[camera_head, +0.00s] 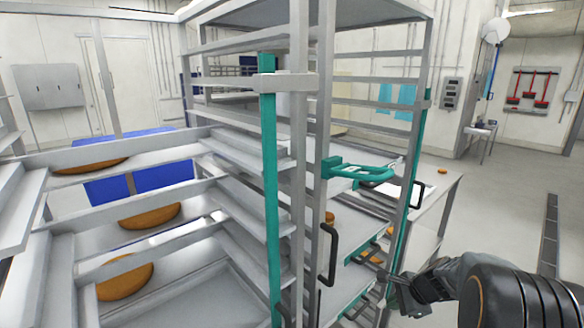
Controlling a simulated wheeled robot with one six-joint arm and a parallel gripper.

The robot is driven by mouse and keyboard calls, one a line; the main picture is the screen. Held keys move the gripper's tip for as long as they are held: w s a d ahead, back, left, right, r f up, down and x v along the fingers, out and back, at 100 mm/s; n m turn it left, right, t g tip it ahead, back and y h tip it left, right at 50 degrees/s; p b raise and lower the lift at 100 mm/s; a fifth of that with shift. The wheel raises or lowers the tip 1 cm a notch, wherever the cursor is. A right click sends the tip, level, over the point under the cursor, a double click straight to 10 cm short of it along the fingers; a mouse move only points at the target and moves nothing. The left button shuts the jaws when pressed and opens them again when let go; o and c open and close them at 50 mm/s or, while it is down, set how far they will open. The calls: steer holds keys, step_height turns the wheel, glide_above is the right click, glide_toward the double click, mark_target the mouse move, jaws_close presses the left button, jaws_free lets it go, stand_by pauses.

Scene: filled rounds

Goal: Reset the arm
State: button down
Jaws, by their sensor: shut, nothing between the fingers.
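My arm comes in from the lower right as a dark, rounded link. My gripper (396,290) is at its end, low and right of centre, beside the right-hand post of the tall metal rack (309,150). It is shut and empty. Its tips overlap the rack's lower right edge in the picture, and I cannot tell whether they touch it.
Round brown loaves (125,280) lie on shelves at left. Small brown rounds (368,250) are on lower shelves near my gripper. A metal table (436,205) stands behind. Grey floor (500,210) at right is clear.

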steer(key=s+a+r+n+h, duration=0.2)
steer(key=s+a+r+n, duration=0.3)
steer(key=s+n, duration=0.3)
steer(key=s+a+r+n+h, duration=0.2)
steer(key=s+a+r+n, duration=0.2)
steer(key=s+n, duration=0.5)
steer(key=a+n, duration=0.1)
steer(key=a, duration=0.1)
steer(key=shift+a+r, duration=0.35)
steer(key=shift+r, duration=0.05)
steer(key=shift+s, duration=0.1)
